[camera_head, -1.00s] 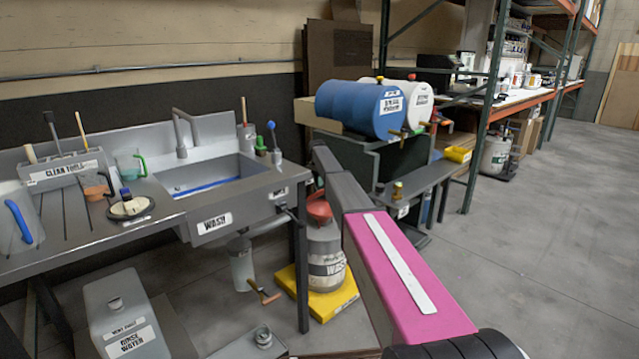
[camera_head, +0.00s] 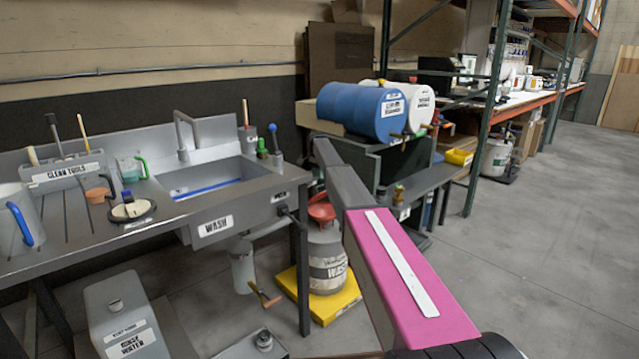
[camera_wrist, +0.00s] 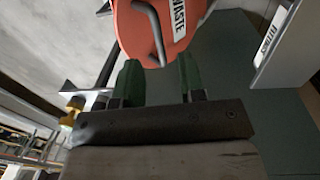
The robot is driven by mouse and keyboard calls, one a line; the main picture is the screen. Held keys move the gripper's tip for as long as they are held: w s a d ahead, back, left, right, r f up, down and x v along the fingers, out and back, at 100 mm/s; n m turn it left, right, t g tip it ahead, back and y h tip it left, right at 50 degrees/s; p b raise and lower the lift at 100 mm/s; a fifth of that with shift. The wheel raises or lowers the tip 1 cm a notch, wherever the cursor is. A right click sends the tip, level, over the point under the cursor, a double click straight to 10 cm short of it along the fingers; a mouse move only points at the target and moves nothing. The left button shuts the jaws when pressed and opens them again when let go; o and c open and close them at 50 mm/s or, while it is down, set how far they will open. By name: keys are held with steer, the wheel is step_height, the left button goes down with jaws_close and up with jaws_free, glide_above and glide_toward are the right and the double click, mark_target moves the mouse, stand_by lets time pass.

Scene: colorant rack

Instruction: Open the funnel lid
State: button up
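The red funnel (camera_head: 322,213) sits on top of the grey waste container (camera_head: 327,262) below and right of the sink, partly hidden behind my arm in the head view. In the wrist view, the orange-red lid (camera_wrist: 180,28) with a "WASTE" label fills the top, and a metal wire handle (camera_wrist: 157,40) loops across it. My gripper (camera_wrist: 158,68) has its two green fingers apart, with nothing clearly between them. The handle's near end lies just ahead of the gap between the fingertips. I cannot tell whether either finger touches the lid. My gripper is hidden in the head view.
The wash sink (camera_head: 210,182) and its bench stand at left. The container stands on a yellow base (camera_head: 340,302). A blue drum (camera_head: 352,108) and a dark side bench (camera_head: 440,180) are behind my arm. A pale labelled panel (camera_wrist: 282,45) is right of the lid. Open floor lies at right.

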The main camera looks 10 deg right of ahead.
steer(key=r, duration=0.5)
steer(key=shift+w+a, duration=0.15)
steer(key=shift+w, duration=0.05)
steer(key=shift+s, duration=0.1)
